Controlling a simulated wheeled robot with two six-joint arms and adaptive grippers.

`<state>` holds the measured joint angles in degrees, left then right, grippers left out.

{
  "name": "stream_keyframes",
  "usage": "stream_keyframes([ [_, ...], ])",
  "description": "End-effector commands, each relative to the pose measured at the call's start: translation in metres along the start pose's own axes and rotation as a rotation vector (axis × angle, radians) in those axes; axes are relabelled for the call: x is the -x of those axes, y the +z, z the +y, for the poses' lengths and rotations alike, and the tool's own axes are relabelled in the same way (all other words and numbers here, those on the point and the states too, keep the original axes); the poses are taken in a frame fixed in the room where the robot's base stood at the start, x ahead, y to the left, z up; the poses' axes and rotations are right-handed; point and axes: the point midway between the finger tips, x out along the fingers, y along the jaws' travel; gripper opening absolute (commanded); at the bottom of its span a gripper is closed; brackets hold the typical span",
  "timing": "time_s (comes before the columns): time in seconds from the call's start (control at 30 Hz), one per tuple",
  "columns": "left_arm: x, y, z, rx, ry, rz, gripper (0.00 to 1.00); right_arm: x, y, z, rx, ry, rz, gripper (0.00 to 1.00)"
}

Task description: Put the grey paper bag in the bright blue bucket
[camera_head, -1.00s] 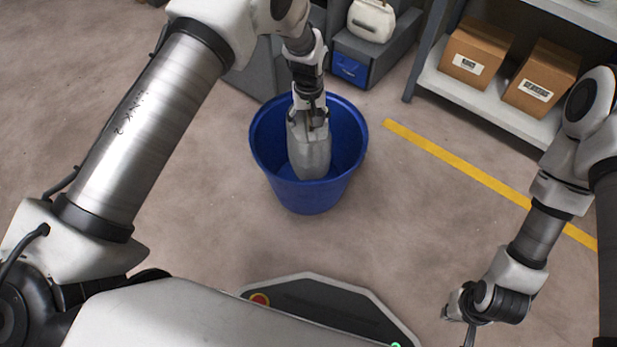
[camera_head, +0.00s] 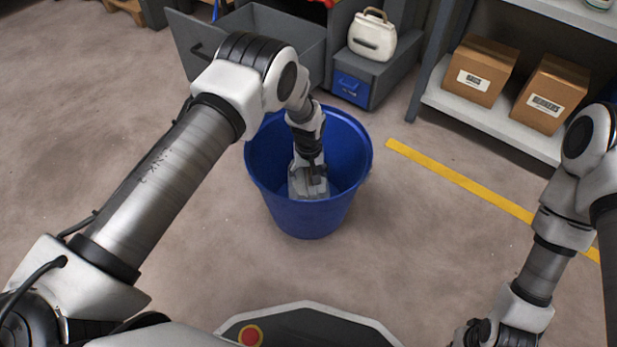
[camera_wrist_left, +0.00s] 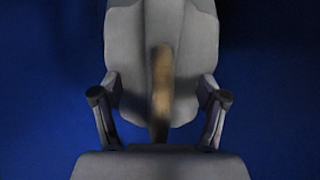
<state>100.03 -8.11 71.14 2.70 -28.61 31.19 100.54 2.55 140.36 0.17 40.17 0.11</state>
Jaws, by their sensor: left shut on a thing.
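The bright blue bucket (camera_head: 308,222) stands on the floor in the middle of the head view. My left gripper (camera_head: 312,180) reaches down inside it from above. It is shut on the grey paper bag (camera_head: 297,190), which is down inside the bucket, its lower part hidden by the bucket's front wall. In the left wrist view the bag (camera_wrist_left: 190,60) sits between the two fingers, with a brown strip along its middle and blue bucket wall (camera_wrist_left: 50,80) all around. I cannot tell whether the bag touches the bottom. My right arm is at the lower right; its fingertips are out of view.
A grey open drawer or bin (camera_head: 262,30) stands behind the bucket. A white appliance (camera_head: 372,36) sits on a grey cabinet nearby. A shelf (camera_head: 490,119) at the right holds cardboard boxes (camera_head: 480,70). A yellow floor line (camera_head: 460,180) runs in front; the floor is mostly clear.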

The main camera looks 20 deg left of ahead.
Motion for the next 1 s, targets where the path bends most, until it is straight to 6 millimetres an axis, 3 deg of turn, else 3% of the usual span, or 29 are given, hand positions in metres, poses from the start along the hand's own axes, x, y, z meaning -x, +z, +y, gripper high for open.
stream_keyframes([
  [0.17,-0.001,-0.001,0.000,0.000,0.000,0.001,0.03,-0.001,0.000,0.000,0.000,0.000,0.000,0.00],
  [0.2,-0.001,0.000,0.000,0.000,0.000,-0.001,0.83,-0.001,0.000,0.000,0.000,0.000,0.000,0.00],
  [0.23,-0.001,0.000,0.000,0.000,0.000,-0.001,0.94,0.000,0.000,0.000,0.000,0.000,0.000,0.00],
  [0.27,-0.001,0.000,0.000,0.000,0.000,-0.001,0.97,0.000,0.000,0.000,0.000,0.000,0.000,0.00],
  [0.67,0.007,0.000,0.000,0.000,0.000,-0.001,0.97,0.005,0.000,0.000,0.000,0.000,-0.001,0.00],
  [1.0,0.090,0.000,0.000,-0.001,0.000,0.001,0.97,0.055,0.002,-0.001,0.009,-0.001,-0.007,0.00],
])
